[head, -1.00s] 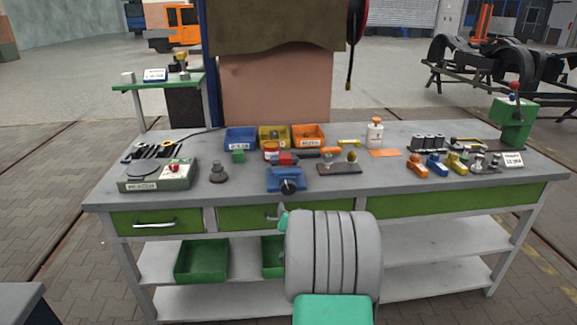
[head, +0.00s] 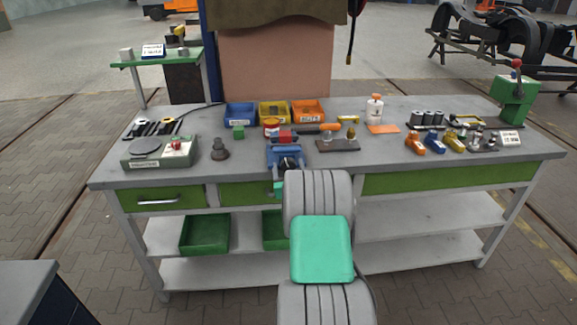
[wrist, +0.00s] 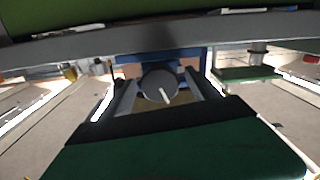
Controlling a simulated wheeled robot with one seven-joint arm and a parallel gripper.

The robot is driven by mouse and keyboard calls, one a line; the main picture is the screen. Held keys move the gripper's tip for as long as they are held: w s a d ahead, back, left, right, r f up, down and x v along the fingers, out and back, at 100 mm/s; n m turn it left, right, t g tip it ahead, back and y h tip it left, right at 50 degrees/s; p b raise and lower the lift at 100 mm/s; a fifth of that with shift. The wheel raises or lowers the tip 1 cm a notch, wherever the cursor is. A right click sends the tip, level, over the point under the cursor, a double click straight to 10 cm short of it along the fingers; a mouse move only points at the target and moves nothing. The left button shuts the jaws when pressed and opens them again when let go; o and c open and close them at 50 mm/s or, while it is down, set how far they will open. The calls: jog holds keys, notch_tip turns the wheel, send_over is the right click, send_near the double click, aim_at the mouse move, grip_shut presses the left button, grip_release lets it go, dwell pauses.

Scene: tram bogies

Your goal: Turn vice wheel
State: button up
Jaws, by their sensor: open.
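The blue vice (head: 285,154) stands at the front edge of the workbench, with red between its jaws. Its dark round wheel (head: 290,163) faces me, partly hidden by my arm. In the wrist view, which looks upside down, the wheel (wrist: 154,80) is a dark knob with a pale pointer. My gripper (wrist: 160,85) is open, its two fingers on either side of the wheel in the picture. I cannot tell whether they touch it or how deep they reach. In the head view my arm hides most of the gripper.
The workbench (head: 420,184) has drawers just below the vice; one drawer handle (head: 157,200) sticks out. Blue, yellow and orange bins (head: 240,115) stand behind the vice. A grey button box (head: 160,152) and a dark fitting (head: 220,150) lie to the left. A tool board (head: 338,145) lies to the right.

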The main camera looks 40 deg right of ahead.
jog(key=shift+w, duration=0.1)
jog(key=c, duration=1.4)
